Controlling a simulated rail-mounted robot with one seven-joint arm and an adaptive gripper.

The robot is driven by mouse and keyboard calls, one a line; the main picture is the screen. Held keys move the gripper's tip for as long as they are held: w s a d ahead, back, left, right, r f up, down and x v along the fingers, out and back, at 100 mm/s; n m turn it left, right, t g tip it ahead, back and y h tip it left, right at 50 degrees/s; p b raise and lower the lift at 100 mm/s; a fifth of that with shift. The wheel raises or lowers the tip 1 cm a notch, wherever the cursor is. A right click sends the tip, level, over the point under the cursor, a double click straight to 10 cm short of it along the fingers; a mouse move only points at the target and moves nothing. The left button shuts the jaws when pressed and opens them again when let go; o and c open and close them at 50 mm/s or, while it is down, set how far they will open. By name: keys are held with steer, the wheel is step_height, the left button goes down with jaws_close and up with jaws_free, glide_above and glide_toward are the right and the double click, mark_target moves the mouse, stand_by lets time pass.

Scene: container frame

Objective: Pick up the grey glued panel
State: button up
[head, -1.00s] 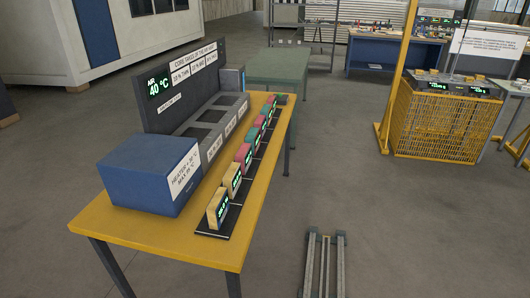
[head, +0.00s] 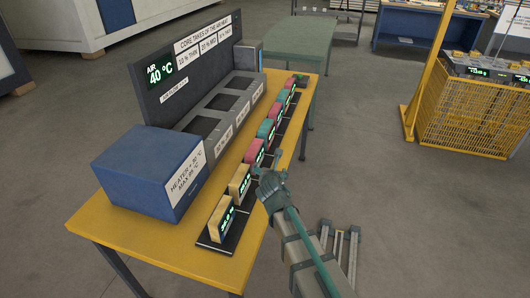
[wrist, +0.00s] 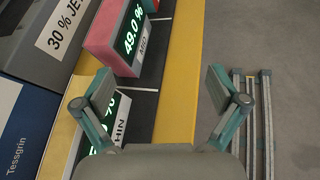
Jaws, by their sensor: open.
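I cannot pick out a grey glued panel for certain in either view. A row of small blocks with green readouts stands on a dark strip (head: 222,240) along the table's right edge. The nearest blocks are yellow (head: 239,180), then come pink (head: 254,152) and teal ones. A small dark item (head: 302,79) lies at the far end, too small to tell. My gripper (head: 268,172) is open and empty beside the row. In the wrist view my gripper (wrist: 160,90) has its fingers apart, near a pink block (wrist: 122,38) reading 49.0 % MED and a block partly hidden by the left finger.
The yellow table (head: 160,255) carries a blue heater box (head: 140,165) and a grey unit with dark openings (head: 222,105). A green table (head: 303,40) stands behind. A yellow mesh crate (head: 470,120) is at right. Metal rails (head: 345,245) lie on the floor; floor between is clear.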

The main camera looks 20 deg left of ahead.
mark_target(253, 149)
steer(key=a+r+n+y, duration=0.1)
steer(key=a+r+n, duration=0.3)
steer(key=a, duration=0.1)
steer(key=shift+t, duration=0.3)
steer(key=x, duration=0.5)
steer(key=shift+w+a+p, duration=0.1)
steer(key=shift+a+p, duration=0.25)
steer(key=shift+p, duration=0.05)
steer(key=shift+p+x, duration=0.6)
steer(key=shift+x, duration=1.9)
steer(key=shift+a, duration=0.15)
jaws_close()
